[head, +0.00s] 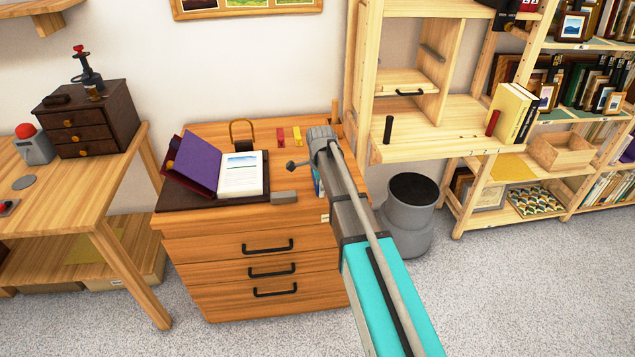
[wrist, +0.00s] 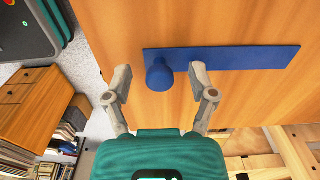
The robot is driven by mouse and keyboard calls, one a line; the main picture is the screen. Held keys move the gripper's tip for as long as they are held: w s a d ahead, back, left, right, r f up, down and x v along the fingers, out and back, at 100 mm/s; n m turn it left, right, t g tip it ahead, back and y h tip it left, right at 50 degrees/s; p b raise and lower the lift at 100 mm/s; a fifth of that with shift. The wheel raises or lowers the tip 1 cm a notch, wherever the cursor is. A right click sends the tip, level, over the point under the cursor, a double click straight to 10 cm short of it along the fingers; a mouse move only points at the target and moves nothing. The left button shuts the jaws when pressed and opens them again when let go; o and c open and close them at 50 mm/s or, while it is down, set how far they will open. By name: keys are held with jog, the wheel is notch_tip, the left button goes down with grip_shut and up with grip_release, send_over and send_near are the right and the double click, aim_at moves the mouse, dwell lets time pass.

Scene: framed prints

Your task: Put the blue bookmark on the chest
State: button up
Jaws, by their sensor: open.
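The blue bookmark (wrist: 235,57) lies flat on a wooden surface in the wrist view, with a round blue knob at its left end. My gripper (wrist: 160,72) is open, its fingertips on either side of the knob, with a gap to each. I cannot make out the blue bookmark in the head view, where my arm covers part of the scene. An orange wooden chest of drawers (head: 228,252) stands in the middle of the head view. A small dark chest with drawers (head: 112,112) stands on the desk at the left.
On the orange chest are an open book (head: 241,174), a purple cover (head: 196,164), a brass arch (head: 241,128), and a red (head: 281,137) and a yellow strip (head: 297,134). Shelves with books stand right. A grey bin (head: 407,222) is beside the chest.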

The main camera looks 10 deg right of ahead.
grip_shut()
dwell(0.3)
jog(key=shift+r, duration=0.1)
jog(key=shift+r+p, duration=0.95)
jog(key=shift+p, duration=0.15)
jog(key=s+r+p, duration=1)
jog(key=s+r, duration=0.1)
jog(key=s, duration=0.3)
jog(key=shift+d+p, duration=0.35)
jog(key=shift+p, duration=0.05)
